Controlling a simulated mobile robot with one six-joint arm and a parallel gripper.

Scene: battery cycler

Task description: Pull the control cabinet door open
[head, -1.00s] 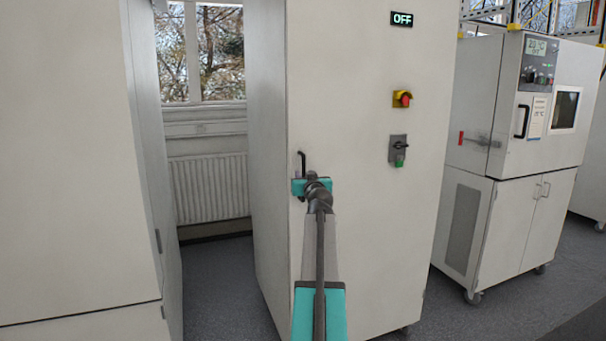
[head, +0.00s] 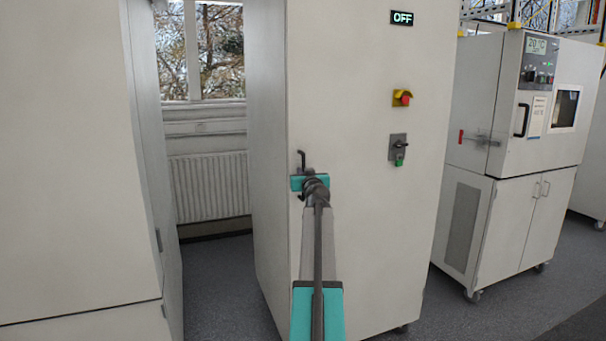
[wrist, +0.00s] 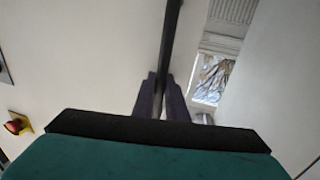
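The control cabinet door (head: 360,230) is a tall pale panel that looks closed, flush with the cabinet. Its dark handle (head: 302,158) stands upright near the door's left edge. My gripper (head: 306,182) is at this handle in the head view, and its wrist body hides part of the handle. In the wrist view, the handle (wrist: 171,40) runs as a dark bar between the two fingers of my gripper (wrist: 160,98). The fingers look closed against both sides of the bar. Their tips lie near the pale door face (wrist: 90,60).
The door carries an OFF display (head: 402,18), a red and yellow stop button (head: 402,98) and a rotary switch (head: 398,148). A pale cabinet (head: 70,150) stands close on the left. A test chamber (head: 540,110) on wheels stands right. Grey floor (head: 215,280) is free between the cabinets.

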